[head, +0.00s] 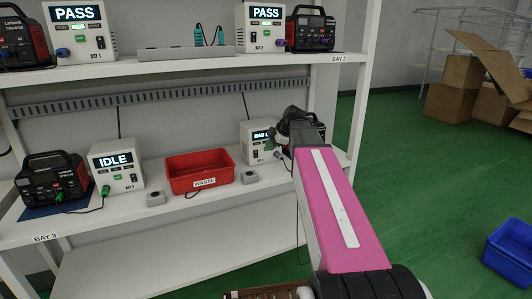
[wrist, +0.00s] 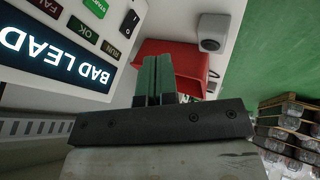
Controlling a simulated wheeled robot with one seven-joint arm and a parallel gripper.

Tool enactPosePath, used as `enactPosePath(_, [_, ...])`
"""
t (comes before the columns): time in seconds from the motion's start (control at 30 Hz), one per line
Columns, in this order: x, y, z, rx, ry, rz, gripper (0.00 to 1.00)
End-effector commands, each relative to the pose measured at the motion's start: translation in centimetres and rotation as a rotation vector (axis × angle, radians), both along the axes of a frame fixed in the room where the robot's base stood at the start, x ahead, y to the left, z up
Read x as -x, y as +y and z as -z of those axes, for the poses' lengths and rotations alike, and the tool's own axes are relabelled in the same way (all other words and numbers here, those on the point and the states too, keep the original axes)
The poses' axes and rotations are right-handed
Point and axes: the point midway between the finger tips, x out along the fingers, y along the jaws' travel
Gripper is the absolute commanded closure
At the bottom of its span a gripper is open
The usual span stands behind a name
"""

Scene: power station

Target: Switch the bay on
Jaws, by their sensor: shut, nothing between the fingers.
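The lower right tester (head: 257,132) is a white box whose display starts with "BAD L"; my arm covers part of its right side. In the wrist view its lit screen (wrist: 55,55) reads "BAD LEAD" upside down. A black rocker switch (wrist: 128,22) with a white mark sits on its face, near a green START button (wrist: 97,6). My gripper (wrist: 158,62) has green fingers pressed together, with nothing between them. The fingertips appear just beside the switch; I cannot tell whether they touch the tester. In the head view the fingers are hidden.
On the lower shelf, a red WASTE bin (head: 200,171) stands left of the tester, with small grey boxes (head: 250,177) in front. The IDLE tester (head: 117,165) stands further left beside a red-black unit (head: 52,178). Two PASS testers stand above. Cardboard boxes (head: 455,90) lie right on green floor.

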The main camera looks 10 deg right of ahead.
Motion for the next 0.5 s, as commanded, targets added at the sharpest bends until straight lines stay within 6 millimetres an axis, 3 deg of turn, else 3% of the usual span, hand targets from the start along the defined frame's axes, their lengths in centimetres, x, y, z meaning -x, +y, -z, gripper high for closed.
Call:
enactPosePath(0.2, [0.9, -1.2, -2.0, 0.000, 0.000, 0.000, 1.00])
enactPosePath(0.5, [1.1, -1.4, -2.5, 0.000, 0.001, 0.000, 1.00])
